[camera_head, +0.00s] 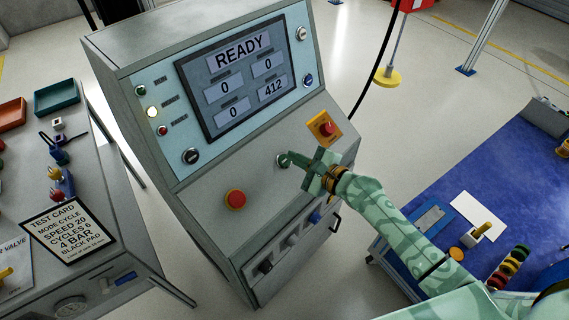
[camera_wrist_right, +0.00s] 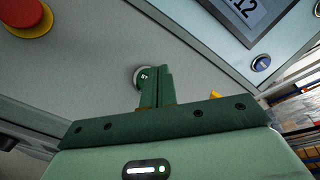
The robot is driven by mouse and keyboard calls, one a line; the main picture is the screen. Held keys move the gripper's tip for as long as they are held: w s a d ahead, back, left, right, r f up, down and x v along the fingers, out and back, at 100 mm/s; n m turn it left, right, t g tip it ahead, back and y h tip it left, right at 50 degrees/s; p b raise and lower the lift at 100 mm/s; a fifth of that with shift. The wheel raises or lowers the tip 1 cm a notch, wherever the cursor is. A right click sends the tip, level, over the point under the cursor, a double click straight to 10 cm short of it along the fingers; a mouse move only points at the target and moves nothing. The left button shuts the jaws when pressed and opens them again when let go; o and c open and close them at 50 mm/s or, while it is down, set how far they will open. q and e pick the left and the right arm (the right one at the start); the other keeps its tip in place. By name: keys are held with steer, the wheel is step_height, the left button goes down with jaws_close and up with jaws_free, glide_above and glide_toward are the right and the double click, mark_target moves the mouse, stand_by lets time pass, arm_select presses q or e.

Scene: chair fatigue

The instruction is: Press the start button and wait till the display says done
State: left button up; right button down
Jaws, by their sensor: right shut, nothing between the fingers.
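The grey control console has a display (camera_head: 243,73) that reads READY, with 0, 0, 0 and 412 in the boxes below. A round button with a pale ring (camera_head: 282,161) sits on the sloped panel; it also shows in the right wrist view (camera_wrist_right: 138,75), partly covered by my fingers. My right gripper (camera_head: 292,157) is shut and empty, its fingertips over or against this button. Its fingers also show in the right wrist view (camera_wrist_right: 155,80). I cannot tell whether they touch or press the button. My left gripper is not in view.
A red mushroom button (camera_head: 235,199) is lower left on the panel, and a red button on a yellow plate (camera_head: 325,128) is upper right. A test card (camera_head: 67,231) lies on the left bench. A blue-topped table (camera_head: 500,150) stands at right.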

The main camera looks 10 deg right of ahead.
steer(key=shift+w+a+f, duration=0.2)
steer(key=shift+w+f, duration=0.05)
steer(key=shift+f, duration=0.2)
steer(key=shift+f+b, duration=0.1)
steer(key=shift+b, duration=0.2)
stand_by(1.5)
steer(key=shift+w+a+f, duration=0.1)
steer(key=shift+w+f, duration=0.1)
steer(key=shift+f, duration=0.05)
steer(key=shift+w+a+f+b, duration=0.15)
steer(key=shift+f+b, duration=0.15)
steer(key=shift+b, duration=0.25)
stand_by(0.5)
steer(key=shift+r, duration=0.1)
steer(key=shift+s+d+r+p, duration=0.3)
steer(key=shift+s+r+p, duration=0.1)
steer(key=shift+r+p, duration=0.25)
